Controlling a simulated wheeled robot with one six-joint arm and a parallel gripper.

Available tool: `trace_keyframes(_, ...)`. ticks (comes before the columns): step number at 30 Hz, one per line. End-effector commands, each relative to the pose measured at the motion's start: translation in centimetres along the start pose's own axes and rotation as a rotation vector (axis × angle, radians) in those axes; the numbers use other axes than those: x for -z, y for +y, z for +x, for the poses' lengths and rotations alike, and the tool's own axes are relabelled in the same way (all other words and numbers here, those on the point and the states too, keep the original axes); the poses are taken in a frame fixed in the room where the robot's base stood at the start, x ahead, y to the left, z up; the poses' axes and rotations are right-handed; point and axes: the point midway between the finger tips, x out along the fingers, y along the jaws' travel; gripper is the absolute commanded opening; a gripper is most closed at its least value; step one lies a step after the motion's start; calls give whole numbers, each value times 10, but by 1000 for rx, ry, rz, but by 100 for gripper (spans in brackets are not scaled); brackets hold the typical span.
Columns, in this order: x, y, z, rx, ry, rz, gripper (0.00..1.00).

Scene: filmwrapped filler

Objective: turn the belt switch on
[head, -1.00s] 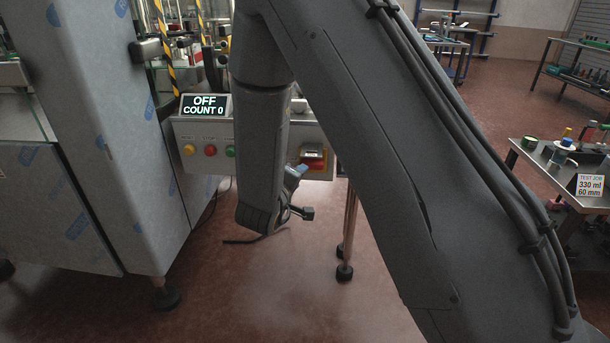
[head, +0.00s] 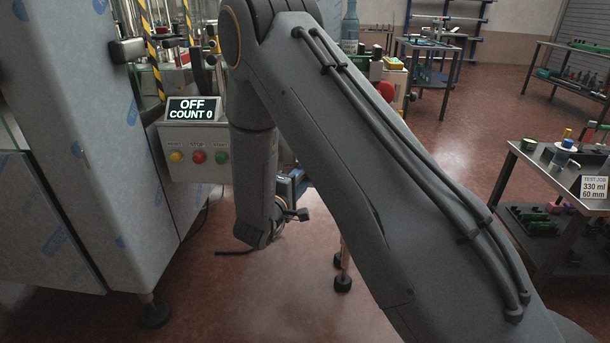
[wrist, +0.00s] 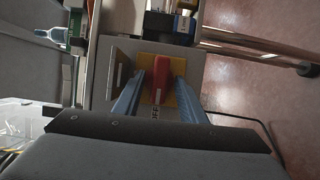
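The belt switch is a red handle (wrist: 160,72) on a yellow plate in the wrist view, with OFF lettering on or beside it. My gripper (wrist: 160,88) has its two blue fingers apart, one on each side of the red handle. I see no clear contact between fingers and handle. In the head view the switch is hidden behind my arm and gripper (head: 294,186). The display (head: 191,109) on the control box reads OFF, COUNT 0.
The control box (head: 188,143) carries yellow, red and green buttons left of my arm. The film-wrapped machine cabinet (head: 95,130) stands at the left. A table with a test job sign (head: 593,187) stands at the right. Open floor lies between.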

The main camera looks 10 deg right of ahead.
Motion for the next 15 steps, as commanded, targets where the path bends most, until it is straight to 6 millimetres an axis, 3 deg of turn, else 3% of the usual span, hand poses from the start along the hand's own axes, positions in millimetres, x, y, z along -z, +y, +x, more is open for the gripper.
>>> trace_keyframes(9, 0, 0, 4, 0, 1, 1, 38)
trace_keyframes(15, 0, 0, 4, 0, 1, 1, 5)
